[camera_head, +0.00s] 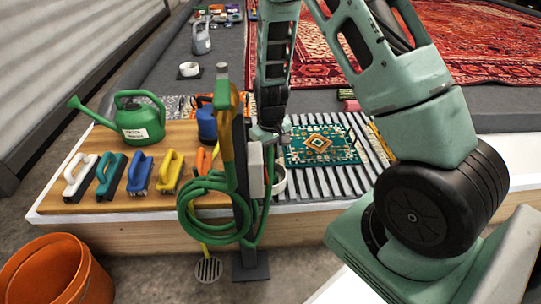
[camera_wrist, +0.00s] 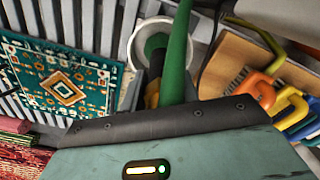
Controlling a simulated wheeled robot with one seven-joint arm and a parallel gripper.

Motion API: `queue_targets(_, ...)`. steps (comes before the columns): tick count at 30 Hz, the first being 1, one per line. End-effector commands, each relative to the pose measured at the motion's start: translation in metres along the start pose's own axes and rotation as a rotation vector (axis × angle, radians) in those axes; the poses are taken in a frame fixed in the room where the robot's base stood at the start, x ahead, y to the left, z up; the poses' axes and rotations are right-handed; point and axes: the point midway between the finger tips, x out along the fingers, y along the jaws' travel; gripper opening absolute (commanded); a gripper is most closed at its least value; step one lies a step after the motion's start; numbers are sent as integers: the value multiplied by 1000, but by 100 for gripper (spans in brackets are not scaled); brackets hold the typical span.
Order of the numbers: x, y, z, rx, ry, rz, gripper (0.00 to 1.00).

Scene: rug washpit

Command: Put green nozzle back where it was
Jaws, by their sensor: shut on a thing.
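My gripper (camera_head: 266,134) is low in front of the board, beside a dark hose post (camera_head: 240,195), and is partly hidden by it in the head view. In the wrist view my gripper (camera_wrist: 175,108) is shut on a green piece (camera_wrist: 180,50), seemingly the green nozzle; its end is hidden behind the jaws. A green hose (camera_head: 267,185) hangs below my gripper in the head view. A white round cup (camera_head: 279,181) is fixed beside the post; it also shows behind the green piece in the wrist view (camera_wrist: 146,38). I cannot tell whether the nozzle touches it.
A coiled green hose (camera_head: 190,205) hangs on the post. A wooden board (camera_head: 60,195) holds several brushes and a green watering can (camera_head: 138,118). A teal patterned rug piece (camera_head: 318,146) lies on slats at right. An orange bucket (camera_head: 52,275) stands at front left.

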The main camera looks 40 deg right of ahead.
Motion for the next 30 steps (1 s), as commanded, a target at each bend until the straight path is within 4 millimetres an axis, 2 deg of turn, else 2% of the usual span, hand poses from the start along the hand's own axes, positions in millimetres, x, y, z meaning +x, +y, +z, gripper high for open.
queue_targets(5,2,0,0,0,0,0,0)
queue_targets(6,3,0,0,0,-1,0,33)
queue_targets(8,2,0,0,0,-1,0,50)
queue_targets(9,2,0,0,0,-1,0,52)
queue_targets(16,2,0,0,0,-1,0,52)
queue_targets(20,-6,0,0,0,1,0,52)
queue_targets(23,-22,0,0,0,1,0,52)
queue_targets(30,-74,0,0,1,2,0,52)
